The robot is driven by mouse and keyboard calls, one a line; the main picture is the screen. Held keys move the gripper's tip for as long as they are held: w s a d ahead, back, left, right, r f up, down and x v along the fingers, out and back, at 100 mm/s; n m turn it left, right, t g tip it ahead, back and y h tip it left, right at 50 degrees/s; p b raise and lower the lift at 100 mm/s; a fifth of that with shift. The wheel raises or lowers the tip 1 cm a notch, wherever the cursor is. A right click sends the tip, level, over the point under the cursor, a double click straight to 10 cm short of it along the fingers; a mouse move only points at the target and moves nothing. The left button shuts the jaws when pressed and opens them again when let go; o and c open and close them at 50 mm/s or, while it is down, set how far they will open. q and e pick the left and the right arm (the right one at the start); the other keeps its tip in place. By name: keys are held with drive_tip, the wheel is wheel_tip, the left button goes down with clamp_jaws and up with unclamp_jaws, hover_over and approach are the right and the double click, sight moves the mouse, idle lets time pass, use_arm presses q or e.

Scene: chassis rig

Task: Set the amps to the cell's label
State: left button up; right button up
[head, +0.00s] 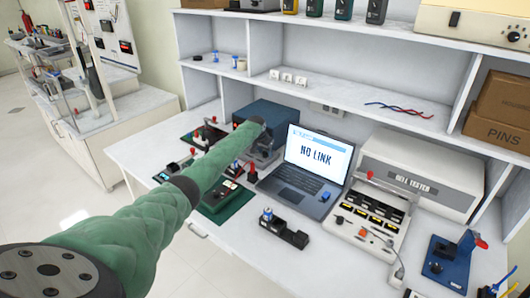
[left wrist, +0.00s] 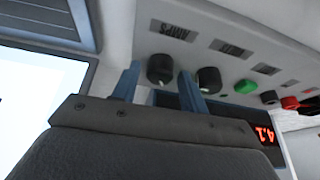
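The blue power supply (head: 280,117) stands at the back of the bench, left of the laptop. In the left wrist view its panel (left wrist: 235,50) is seen close, with an AMPS label (left wrist: 171,30) by a dark knob (left wrist: 160,69) and a second dark knob (left wrist: 208,80) beside it. A display (left wrist: 264,134) shows red digits, partly hidden, that I cannot read surely. My left gripper (left wrist: 160,84) is open, its blue fingers either side of the AMPS knob with small gaps showing. A blue-and-white cell (head: 267,213) stands at a black holder; its label is too small to read. My right gripper is out of view.
A laptop (head: 305,165) reading NO LINK stands right of the supply. A green board (head: 225,203) lies under my left arm. The shelf above overhangs the bench back.

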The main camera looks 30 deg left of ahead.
use_arm(q)
drive_tip(key=shift+o, duration=0.2)
drive_tip(key=shift+r, duration=0.2)
drive_tip(key=shift+s+r, duration=0.25)
drive_tip(key=shift+r, duration=0.15)
drive_tip(key=b+v, duration=0.1)
drive_tip(key=v, duration=0.5)
drive_tip(key=shift+r+b, duration=0.2)
drive_tip(key=shift+b, duration=0.2)
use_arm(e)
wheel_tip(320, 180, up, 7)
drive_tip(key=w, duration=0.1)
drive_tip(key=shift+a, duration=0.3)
use_arm(q)
drive_tip(key=shift+s+f, duration=0.1)
drive_tip(key=shift+s, duration=0.05)
